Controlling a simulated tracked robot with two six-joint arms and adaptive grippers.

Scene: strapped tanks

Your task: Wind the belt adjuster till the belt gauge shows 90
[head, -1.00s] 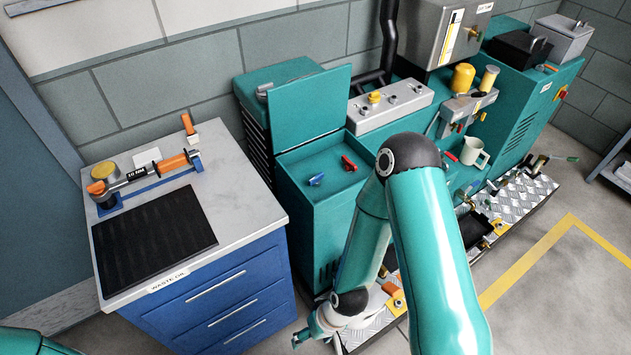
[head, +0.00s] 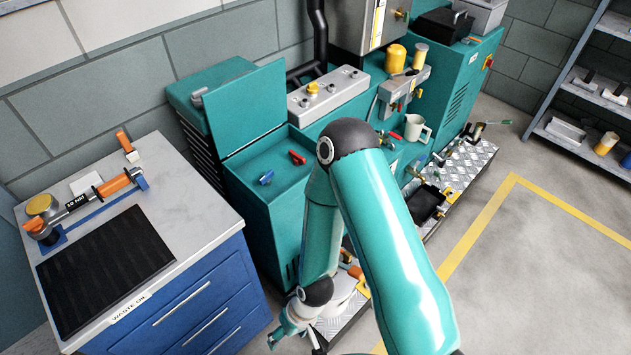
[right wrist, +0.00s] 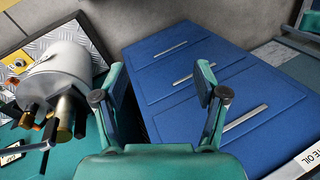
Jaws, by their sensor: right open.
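I cannot make out the belt adjuster or the belt gauge in either view. My right arm crosses the middle of the head view and hides part of the teal machine (head: 262,215) and the tread-plate base. My right gripper (head: 288,330) hangs low at the bottom centre of the head view, just right of the blue drawer cabinet (head: 200,300). In the right wrist view the gripper (right wrist: 160,88) is open, with nothing between its fingers, and faces the blue drawer fronts (right wrist: 180,62). My left gripper is not in view.
A workbench top (head: 190,205) at left carries a black mat (head: 100,268) and a torque wrench (head: 95,190). A grey cylinder (right wrist: 62,66) stands left of the fingers in the wrist view. A shelf (head: 585,110) stands at far right. Yellow-lined floor (head: 540,260) is clear.

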